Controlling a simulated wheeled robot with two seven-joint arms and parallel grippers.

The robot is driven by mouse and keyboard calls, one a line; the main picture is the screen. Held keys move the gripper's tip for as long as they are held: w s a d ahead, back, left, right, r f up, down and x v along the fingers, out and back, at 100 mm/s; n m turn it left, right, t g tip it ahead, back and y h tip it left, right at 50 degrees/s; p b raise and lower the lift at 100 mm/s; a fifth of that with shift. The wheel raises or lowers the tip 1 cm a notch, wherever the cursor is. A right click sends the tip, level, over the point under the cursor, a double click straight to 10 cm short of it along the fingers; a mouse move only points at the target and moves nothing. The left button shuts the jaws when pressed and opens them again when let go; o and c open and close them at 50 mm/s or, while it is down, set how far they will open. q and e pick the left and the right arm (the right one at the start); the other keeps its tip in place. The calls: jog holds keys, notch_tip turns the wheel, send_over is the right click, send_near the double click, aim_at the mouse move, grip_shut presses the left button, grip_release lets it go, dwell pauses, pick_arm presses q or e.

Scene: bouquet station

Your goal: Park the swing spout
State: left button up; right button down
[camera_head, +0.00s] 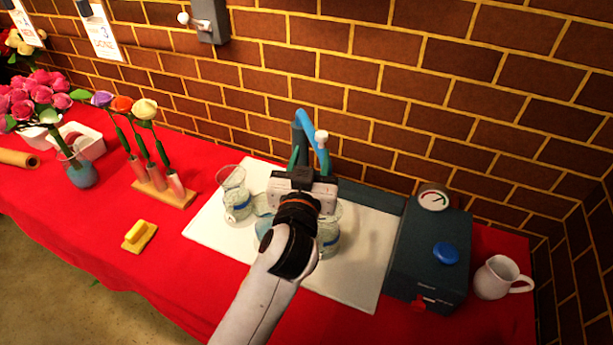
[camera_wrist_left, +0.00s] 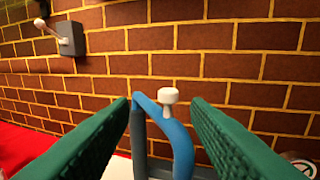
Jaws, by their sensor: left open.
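The swing spout is a blue bent pipe (camera_head: 311,121) on a dark post at the back of the white mat (camera_head: 365,245), with a white knob (camera_head: 321,136) near its end. My left gripper (camera_head: 309,163) is just in front of the spout, above the mat. In the left wrist view its two green fingers are wide apart and empty. The blue pipe (camera_wrist_left: 180,142) and its white knob (camera_wrist_left: 168,96) show in the gap between them, apparently beyond the tips. Contact cannot be seen. My right gripper is not in view.
Glass vessels (camera_head: 236,195) stand on the mat below my left gripper. A dark box (camera_head: 432,255) with a gauge and blue button stands right, beside a white jug (camera_head: 497,277). A brick wall closes the back.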

pick_arm(q)
jog(key=s, duration=0.2)
jog(key=s+a, duration=0.1)
jog(key=s, duration=0.1)
jog(key=shift+f, duration=0.1)
